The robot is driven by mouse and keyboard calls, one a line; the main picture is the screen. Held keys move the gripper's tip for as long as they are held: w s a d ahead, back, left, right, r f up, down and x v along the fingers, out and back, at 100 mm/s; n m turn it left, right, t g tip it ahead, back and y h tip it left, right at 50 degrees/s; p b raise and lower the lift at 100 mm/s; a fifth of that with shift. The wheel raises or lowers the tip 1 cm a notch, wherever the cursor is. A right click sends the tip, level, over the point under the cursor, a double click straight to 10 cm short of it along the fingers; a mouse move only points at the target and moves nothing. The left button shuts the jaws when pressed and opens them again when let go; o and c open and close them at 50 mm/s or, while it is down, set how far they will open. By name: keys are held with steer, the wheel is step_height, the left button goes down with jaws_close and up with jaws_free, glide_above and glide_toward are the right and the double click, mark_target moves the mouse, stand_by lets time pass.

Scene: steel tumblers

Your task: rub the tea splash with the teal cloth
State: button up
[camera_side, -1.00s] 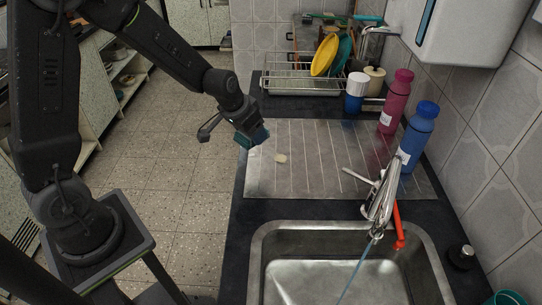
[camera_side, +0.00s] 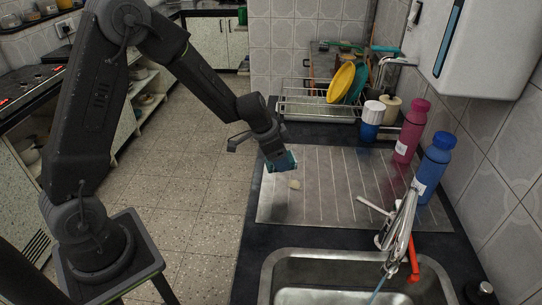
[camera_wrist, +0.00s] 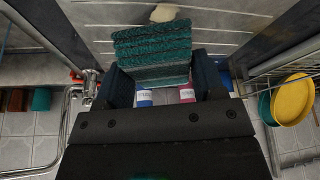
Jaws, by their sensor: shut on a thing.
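My gripper (camera_side: 275,151) is shut on the teal cloth (camera_side: 283,164), a ribbed folded pad. In the wrist view, the cloth (camera_wrist: 152,44) sticks out between the two dark fingers (camera_wrist: 162,80). The tea splash (camera_side: 294,184) is a small pale beige spot near the left side of the steel drainboard (camera_side: 340,200). It lies just in front of and right of the cloth in the side view. The wrist view shows the splash (camera_wrist: 163,13) beyond the cloth's far edge, uncovered. I cannot tell whether the cloth touches the drainboard.
A pink bottle (camera_side: 411,132), a blue bottle (camera_side: 434,168) and a white-capped blue jar (camera_side: 372,120) stand along the right and back. A dish rack (camera_side: 318,108) is behind. The tap (camera_side: 398,225) and sink (camera_side: 340,262) are in front. The drainboard's middle is clear.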

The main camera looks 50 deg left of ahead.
mark_target(288, 154)
steer(key=w+m, duration=0.2)
steer(key=f+m+h, duration=0.1)
steer(key=shift+w+d+f+m+g, duration=0.1)
steer(key=shift+w+d+m+g, duration=0.2)
steer(key=shift+w+d+g, duration=0.1)
steer(key=shift+f, duration=3.3)
steer(key=shift+x, duration=0.85)
steer(key=shift+w+d, duration=1.05)
steer(key=shift+w, duration=0.05)
steer(key=shift+s+a, duration=1.4)
steer(key=shift+r, duration=4.2)
steer(key=shift+w, duration=0.1)
